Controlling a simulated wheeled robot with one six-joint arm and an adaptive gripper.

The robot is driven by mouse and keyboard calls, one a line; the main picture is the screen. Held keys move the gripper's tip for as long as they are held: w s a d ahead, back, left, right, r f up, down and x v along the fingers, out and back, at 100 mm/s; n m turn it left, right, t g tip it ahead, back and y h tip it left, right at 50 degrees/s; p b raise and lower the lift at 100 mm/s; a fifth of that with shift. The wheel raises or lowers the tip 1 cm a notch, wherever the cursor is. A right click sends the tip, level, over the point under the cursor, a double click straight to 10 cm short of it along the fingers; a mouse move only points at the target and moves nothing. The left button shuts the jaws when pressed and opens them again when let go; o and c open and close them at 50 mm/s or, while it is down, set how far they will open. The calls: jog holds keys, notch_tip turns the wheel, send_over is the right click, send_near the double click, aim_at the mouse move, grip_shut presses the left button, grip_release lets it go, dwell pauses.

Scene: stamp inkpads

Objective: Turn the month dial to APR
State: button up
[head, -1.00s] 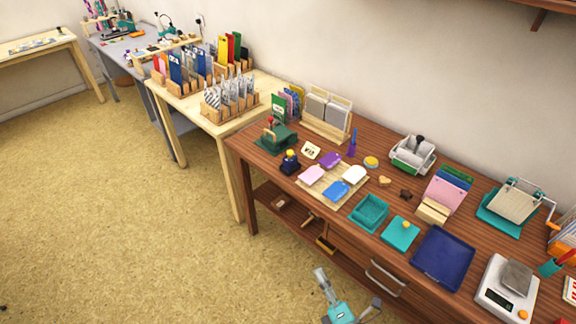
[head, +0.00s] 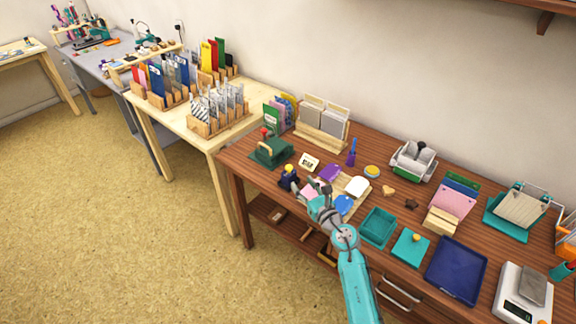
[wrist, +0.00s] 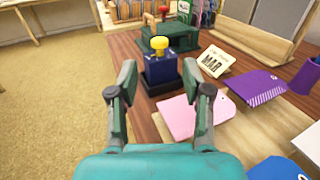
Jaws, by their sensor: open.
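A dark blue block-shaped stamper (wrist: 163,77) with a yellow knob (wrist: 159,44) on top stands upright on the table, straight ahead in the wrist view. The stamper (head: 288,180) is also in the head view, near the table's front left edge. I cannot tell which part is the month dial, and no lettering shows on the knob. A small card (wrist: 215,61) right of the stamper appears to read MAR. My gripper (wrist: 158,93) is open and empty, its fingers either side of the stamper in view but short of it. In the head view my gripper (head: 307,188) is right of the stamper.
A green press (wrist: 172,36) stands behind the stamper. The teal tray (head: 378,228) and blue tray (head: 456,270) are farther right. Open floor lies left.

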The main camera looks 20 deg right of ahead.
aim_at(291, 169)
jog(key=x, duration=1)
jog(key=shift+a, duration=0.1)
grip_shut()
